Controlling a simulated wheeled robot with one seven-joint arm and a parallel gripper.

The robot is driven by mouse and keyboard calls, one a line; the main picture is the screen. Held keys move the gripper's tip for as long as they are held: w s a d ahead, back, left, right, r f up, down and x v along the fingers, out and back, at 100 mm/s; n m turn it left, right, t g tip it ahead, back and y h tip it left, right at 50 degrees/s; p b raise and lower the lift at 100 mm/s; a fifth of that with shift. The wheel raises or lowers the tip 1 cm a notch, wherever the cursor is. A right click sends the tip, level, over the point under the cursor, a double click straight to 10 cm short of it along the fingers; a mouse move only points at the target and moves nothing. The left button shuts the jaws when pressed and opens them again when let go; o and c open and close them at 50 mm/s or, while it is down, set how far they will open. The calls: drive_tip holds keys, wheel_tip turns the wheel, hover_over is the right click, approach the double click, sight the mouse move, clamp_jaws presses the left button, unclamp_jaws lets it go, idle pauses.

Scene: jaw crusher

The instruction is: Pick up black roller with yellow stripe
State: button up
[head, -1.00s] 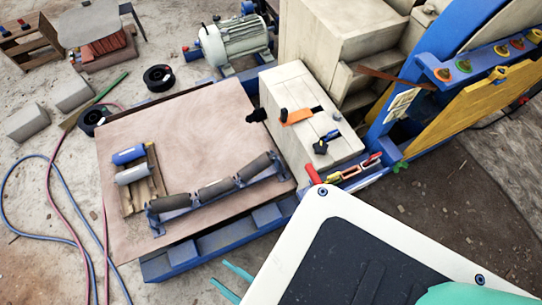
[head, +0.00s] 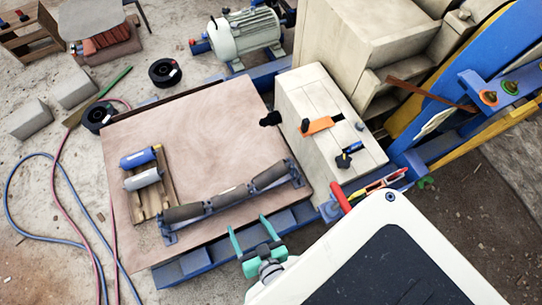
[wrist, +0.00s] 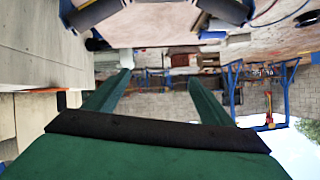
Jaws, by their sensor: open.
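Three dark rollers sit in a row on a blue-grey frame on the brown board: a left one (head: 185,213), a middle one (head: 230,195) and a right one (head: 270,174). I cannot make out a yellow stripe on any of them. A blue roller (head: 138,158) with a yellowish patch at its right end and a grey roller (head: 143,179) lie on a small wooden pallet (head: 165,195). My gripper (head: 253,234) is open and empty, just in front of the board's near edge, apart from the rollers. Its green fingers (wrist: 158,78) are spread in the wrist view. Dark roller parts (wrist: 95,13) show at that view's top edge.
A pale block with an orange tool (head: 318,125) stands right of the board (head: 215,130). A blue beam (head: 215,245) runs along the board's near side. A motor (head: 245,32) stands behind. Hoses (head: 62,165) lie on the left floor.

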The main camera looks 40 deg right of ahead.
drive_tip(key=w+d+f+m+g+h, duration=0.1)
drive_tip(key=w+d+f+m+g, duration=0.3)
drive_tip(key=d+f, duration=0.45)
drive_tip(key=m+g+y, duration=0.3)
drive_tip(key=m+g, duration=0.1)
drive_tip(key=m, duration=0.6)
approach(271, 175)
wheel_tip(271, 175, down, 3)
drive_tip(key=shift+w+d+x, duration=0.1)
drive_tip(key=shift+x, duration=1.65)
drive_tip(key=shift+w+d+x, duration=0.15)
drive_tip(key=shift+x, duration=1.65)
drive_tip(key=shift+w+d+x, duration=0.1)
drive_tip(key=shift+x, duration=1.65)
drive_tip(key=shift+r, duration=0.15)
drive_tip(key=shift+s+d, duration=0.1)
drive_tip(key=c, duration=1.9)
